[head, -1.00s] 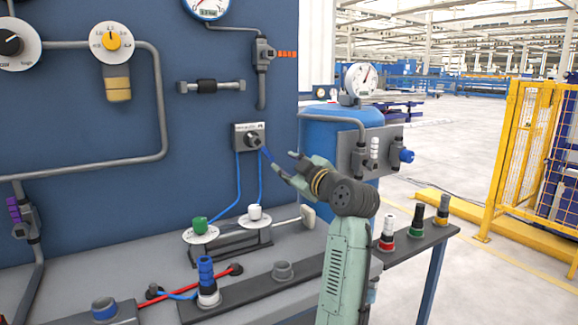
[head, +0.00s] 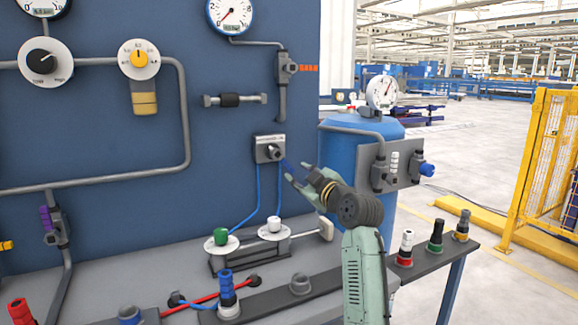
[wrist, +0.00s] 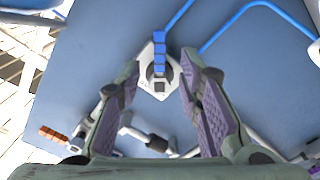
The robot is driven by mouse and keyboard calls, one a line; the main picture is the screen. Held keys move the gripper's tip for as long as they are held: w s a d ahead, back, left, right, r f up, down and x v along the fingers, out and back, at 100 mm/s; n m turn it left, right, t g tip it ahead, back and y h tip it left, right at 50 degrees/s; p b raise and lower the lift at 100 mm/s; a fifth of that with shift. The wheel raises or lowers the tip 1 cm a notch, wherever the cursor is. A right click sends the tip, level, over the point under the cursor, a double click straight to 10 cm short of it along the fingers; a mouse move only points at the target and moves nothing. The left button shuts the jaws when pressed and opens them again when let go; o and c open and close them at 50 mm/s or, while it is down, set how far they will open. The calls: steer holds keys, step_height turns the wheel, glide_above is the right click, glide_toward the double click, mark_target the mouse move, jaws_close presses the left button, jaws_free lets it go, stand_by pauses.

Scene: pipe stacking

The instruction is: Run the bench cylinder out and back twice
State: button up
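A grey valve box (head: 268,149) with a dark round hub sits on the blue panel. Its blue lever (head: 286,163) points out toward my gripper (head: 297,173). In the wrist view, the blue segmented lever (wrist: 159,50) and pale valve plate (wrist: 158,78) lie between and beyond my open fingers (wrist: 156,85). I see no clear contact. Blue hoses run from the valve to the bench cylinder (head: 265,242), which has a green cap (head: 221,236) and a white cap (head: 274,224) above it. A pale block (head: 326,229) is at its right end.
A blue tank (head: 343,160) with a gauge (head: 382,93) stands right of the panel, close to my arm. Several coloured fittings (head: 405,248) stand on the dark bench rail. Grey pipes and dials cover the panel's left. A yellow fence (head: 540,160) is far right.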

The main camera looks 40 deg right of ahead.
mark_target(288, 167)
steer(key=p+x, duration=0.2)
steer(key=x, duration=0.6)
steer(key=shift+w+d, duration=0.1)
steer(key=shift+w, duration=0.15)
steer(key=shift+c, duration=0.5)
jaws_close()
